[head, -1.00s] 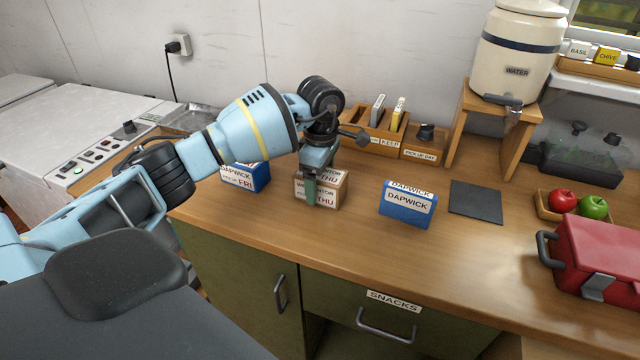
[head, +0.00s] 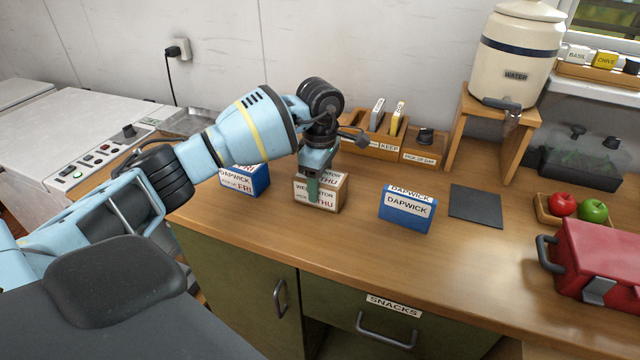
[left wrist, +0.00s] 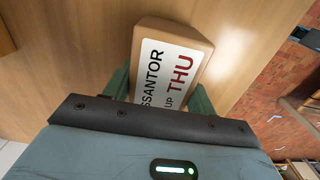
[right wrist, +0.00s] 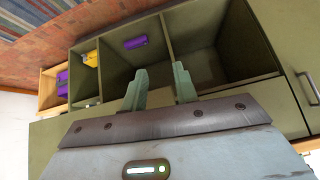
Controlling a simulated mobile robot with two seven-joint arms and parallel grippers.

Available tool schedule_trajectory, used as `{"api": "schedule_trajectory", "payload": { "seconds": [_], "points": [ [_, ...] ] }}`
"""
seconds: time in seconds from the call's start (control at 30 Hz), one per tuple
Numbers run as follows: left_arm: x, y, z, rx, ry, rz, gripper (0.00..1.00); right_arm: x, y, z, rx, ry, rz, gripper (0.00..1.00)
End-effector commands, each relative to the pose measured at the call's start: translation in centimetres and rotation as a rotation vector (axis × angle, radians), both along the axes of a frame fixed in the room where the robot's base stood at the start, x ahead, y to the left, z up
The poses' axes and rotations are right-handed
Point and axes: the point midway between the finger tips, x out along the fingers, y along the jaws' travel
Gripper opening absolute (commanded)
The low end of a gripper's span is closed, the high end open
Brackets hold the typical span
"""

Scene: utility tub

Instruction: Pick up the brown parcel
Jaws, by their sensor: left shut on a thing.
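The brown parcel (head: 333,197) is a small box with a white label reading THU, on the wooden counter between two blue parcels. My left gripper (head: 313,189) reaches down over it from above. It is shut on the parcel, with one finger against the labelled front. In the left wrist view the parcel (left wrist: 180,44) sits between the fingers, its label partly hidden. I cannot tell any gap between parcel and counter. My right gripper (right wrist: 160,72) shows in the right wrist view, fingers apart and empty, in front of open green compartments.
A blue FRI parcel (head: 258,181) stands close on the left, partly behind my arm. A blue DAPWICK parcel (head: 407,208) stands to the right. A wooden organiser (head: 370,143) is behind. A dark mat (head: 476,205) and red case (head: 600,262) lie further right.

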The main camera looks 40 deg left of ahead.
Motion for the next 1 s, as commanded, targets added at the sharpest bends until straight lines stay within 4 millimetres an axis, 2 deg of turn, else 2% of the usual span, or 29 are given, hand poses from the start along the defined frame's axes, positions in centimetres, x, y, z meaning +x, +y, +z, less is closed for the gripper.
{"api": "schedule_trajectory", "payload": {
  "seconds": [0.23, 0.7, 1.0],
  "points": [
    [-0.2, -0.2, 3.1, 0.000, -0.001, -0.002, 0.27, 0.3, 0.0, -0.3, 0.001, -0.004, 0.000, 0.29],
    [-7.9, -7.2, 3.9, 0.000, -0.001, -0.006, 0.27, 0.3, 0.0, -0.3, 0.001, -0.004, 0.000, 0.29],
    [-11.1, -10.2, 4.3, -0.001, 0.000, -0.002, 0.27, -0.5, 0.0, -0.7, 0.001, 0.012, 0.000, 0.29]
  ]
}}
